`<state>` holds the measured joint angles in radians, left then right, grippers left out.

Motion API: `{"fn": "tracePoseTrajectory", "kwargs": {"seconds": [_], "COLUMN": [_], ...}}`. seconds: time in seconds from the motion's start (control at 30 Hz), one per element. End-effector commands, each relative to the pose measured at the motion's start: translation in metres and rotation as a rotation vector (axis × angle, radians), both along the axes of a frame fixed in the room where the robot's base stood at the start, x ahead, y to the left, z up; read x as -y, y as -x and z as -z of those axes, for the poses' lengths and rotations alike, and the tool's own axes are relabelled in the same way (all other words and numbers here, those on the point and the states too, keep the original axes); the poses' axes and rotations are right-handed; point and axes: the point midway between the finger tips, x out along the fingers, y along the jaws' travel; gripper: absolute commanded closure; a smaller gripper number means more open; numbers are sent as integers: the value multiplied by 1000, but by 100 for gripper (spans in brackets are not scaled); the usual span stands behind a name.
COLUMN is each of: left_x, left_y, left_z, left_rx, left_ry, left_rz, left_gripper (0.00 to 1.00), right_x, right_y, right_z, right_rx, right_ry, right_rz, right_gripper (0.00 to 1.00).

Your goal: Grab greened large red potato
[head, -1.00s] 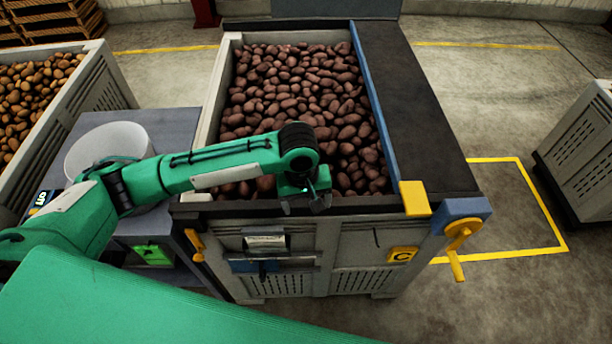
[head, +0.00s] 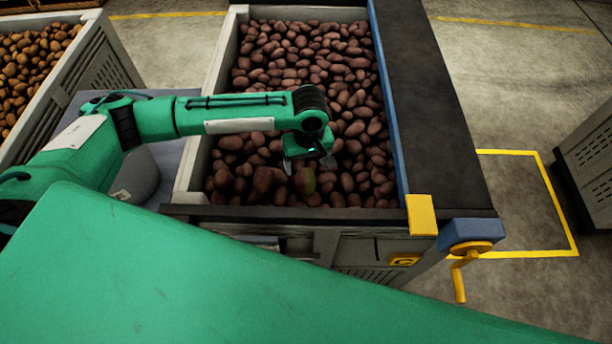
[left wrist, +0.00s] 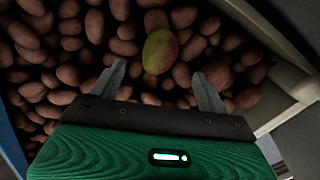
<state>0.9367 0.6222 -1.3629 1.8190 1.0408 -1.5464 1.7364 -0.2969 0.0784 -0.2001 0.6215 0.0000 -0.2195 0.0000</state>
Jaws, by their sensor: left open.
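A red potato with a green-yellow patch (left wrist: 160,51) lies on the heap in the left wrist view, larger than those around it. In the head view it shows near the crate's front wall (head: 305,181). My left gripper (head: 309,164) is open and empty above the heap, just behind this potato in the head view. In the left wrist view the open fingers (left wrist: 164,82) point toward the potato, which lies beyond their tips, roughly between them and apart from them. My right gripper is not in view.
The potatoes fill a large crate with a pale rim (head: 191,170). A blue rail (head: 388,105) and a dark belt (head: 432,100) run along its right side. Another crate (head: 88,75) of tan potatoes stands left. A grey bin (head: 138,180) is partly behind my arm.

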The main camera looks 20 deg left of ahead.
Motion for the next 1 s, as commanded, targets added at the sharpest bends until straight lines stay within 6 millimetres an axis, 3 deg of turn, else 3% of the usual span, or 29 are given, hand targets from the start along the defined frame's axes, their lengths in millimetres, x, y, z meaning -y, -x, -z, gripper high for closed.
{"fn": "tracePoseTrajectory", "kwargs": {"seconds": [0.17, 0.37, 0.53, 0.73, 1.0], "left_x": [-1, -2, -6, -7, -7], "left_y": [0, 0, -1, -1, -2], "left_z": [29, 43, 62, 88, 94], "left_rx": [-1, -1, -2, -1, 1], "left_ry": [-2, -1, -3, -1, -1], "left_rz": [1, 1, 0, 2, 2], "left_gripper": [23, 23, 23, 23, 23], "right_x": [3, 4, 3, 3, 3], "right_y": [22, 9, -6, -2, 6], "right_z": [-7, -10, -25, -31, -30], "right_rx": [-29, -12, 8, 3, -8], "right_ry": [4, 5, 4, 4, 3], "right_rz": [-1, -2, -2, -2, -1], "right_gripper": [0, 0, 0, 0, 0]}}
